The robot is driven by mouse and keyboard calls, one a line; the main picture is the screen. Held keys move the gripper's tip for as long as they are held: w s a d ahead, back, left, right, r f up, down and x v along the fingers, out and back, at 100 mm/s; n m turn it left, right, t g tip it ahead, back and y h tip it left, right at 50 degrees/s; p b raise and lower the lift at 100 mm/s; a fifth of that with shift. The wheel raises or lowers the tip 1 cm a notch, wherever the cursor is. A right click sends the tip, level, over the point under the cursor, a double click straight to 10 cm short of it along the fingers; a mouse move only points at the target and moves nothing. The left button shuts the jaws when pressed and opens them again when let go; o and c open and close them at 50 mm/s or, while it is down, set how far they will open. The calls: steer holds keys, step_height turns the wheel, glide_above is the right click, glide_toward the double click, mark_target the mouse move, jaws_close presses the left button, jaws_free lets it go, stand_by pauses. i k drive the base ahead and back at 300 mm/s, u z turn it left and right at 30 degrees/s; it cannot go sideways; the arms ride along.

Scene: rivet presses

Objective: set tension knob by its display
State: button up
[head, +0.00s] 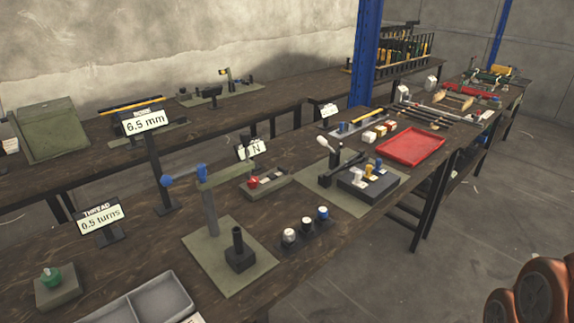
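No label reading tension is legible. A display ending in "N" (254,150) stands mid-bench, its figures hidden behind dark parts and the press arm in front. Just below it, a red knob (252,183) sits on a small grey-green base (277,184). A second display (101,217) reads "THREAD 0.5 turns", with a green knob (50,276) on a block at the lower left. A third display (146,121) reads "6.5 mm"; its title is not visible. I cannot tell for certain which knob is the tension knob. My gripper is not in view; only my copper-coloured arm shows at lower right.
A grey divided tray (120,308) is at the front, a red tray (409,149) farther right. The floor at right is clear.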

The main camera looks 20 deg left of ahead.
mark_target(252, 184)
steer(key=i, duration=0.65)
steer(key=u, duration=0.9)
steer(key=i, duration=0.6)
steer(key=u, duration=0.65)
